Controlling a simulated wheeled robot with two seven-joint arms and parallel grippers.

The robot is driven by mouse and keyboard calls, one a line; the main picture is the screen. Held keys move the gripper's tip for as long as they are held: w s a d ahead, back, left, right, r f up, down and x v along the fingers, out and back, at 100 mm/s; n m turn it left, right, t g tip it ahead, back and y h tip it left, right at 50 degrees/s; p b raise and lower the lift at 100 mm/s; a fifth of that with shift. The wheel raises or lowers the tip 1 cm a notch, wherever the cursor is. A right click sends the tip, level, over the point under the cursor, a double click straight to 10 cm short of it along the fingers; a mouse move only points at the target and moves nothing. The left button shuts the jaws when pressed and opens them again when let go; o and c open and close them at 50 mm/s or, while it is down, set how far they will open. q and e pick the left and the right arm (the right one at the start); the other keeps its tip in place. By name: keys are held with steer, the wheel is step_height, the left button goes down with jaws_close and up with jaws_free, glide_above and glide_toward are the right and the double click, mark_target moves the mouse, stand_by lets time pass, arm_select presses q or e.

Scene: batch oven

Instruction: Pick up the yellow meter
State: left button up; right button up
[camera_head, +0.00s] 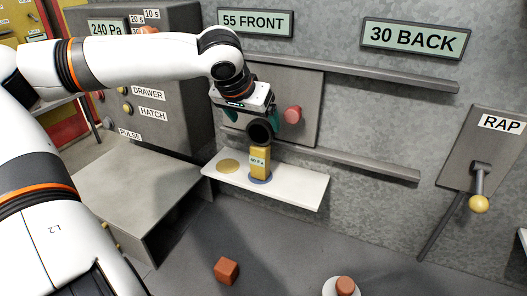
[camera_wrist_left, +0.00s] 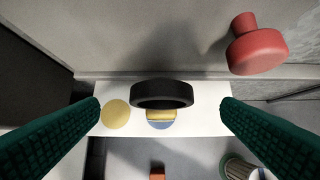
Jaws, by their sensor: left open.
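The yellow meter (camera_head: 260,167) stands upright on a blue disc (camera_head: 260,181) on a small white shelf (camera_head: 305,188). A label on its front ends in "Pa". A black ring (camera_head: 260,131) is at its top; the wrist view shows the ring (camera_wrist_left: 162,94) in front, with a strip of the yellow meter (camera_wrist_left: 161,114) behind. My left gripper (camera_head: 251,116) is above the meter. Its green fingers are open, one on each side of the ring in the wrist view, with visible gaps. Most of the meter's body is hidden in that view. My right gripper is not in view.
A red knob (camera_head: 293,114) sticks out of the wall plate close to my left gripper. A yellow disc (camera_head: 228,166) lies on the shelf left of the meter. Metal rails (camera_head: 370,166) cross the wall. A red block (camera_head: 226,270) sits on the floor below.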

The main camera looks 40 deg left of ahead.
mark_target(262, 131)
arm_select(q)
steer(key=shift+w+p+x, duration=0.25)
steer(key=shift+p+x, duration=0.3)
steer(key=shift+x, duration=3)
steer(key=shift+r, duration=0.15)
steer(key=c, duration=1.6)
steer(key=shift+o, duration=0.2)
steer(key=shift+r, duration=0.1)
